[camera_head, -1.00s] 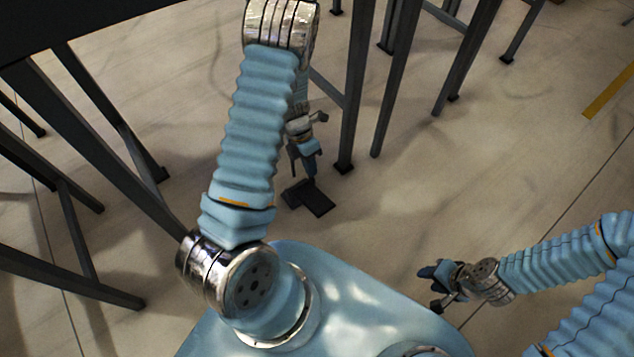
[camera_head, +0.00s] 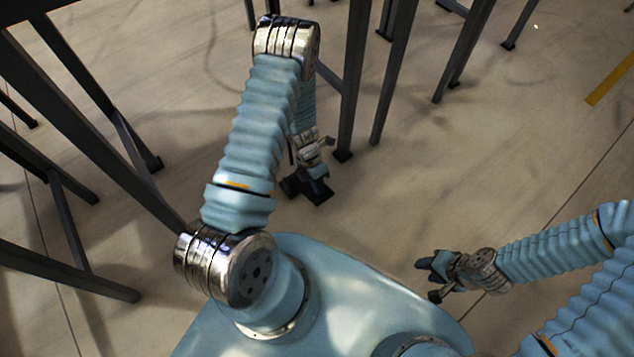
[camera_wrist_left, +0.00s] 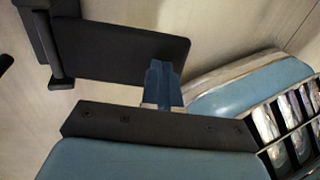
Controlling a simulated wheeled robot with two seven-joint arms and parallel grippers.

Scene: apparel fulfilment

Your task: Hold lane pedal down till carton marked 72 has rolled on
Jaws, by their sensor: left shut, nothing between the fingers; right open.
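The lane pedal (camera_head: 292,187) is a dark, flat plate on the floor, partly hidden behind my left gripper. In the left wrist view the pedal (camera_wrist_left: 115,50) is a black plate with a side piece at its left end. My left gripper (camera_head: 319,184) points down and is shut and empty. In the left wrist view its blue fingertips (camera_wrist_left: 160,68) overlap the plate's right part; whether they press it down I cannot tell. My right gripper (camera_head: 428,280) is open and empty, above the floor right of my base. No carton marked 72 is in view.
Dark metal legs (camera_head: 352,85) stand just behind and right of the pedal. More dark frame legs (camera_head: 75,110) stand at the left. A yellow floor stripe (camera_head: 610,85) lies at the upper right. The floor at centre right is clear.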

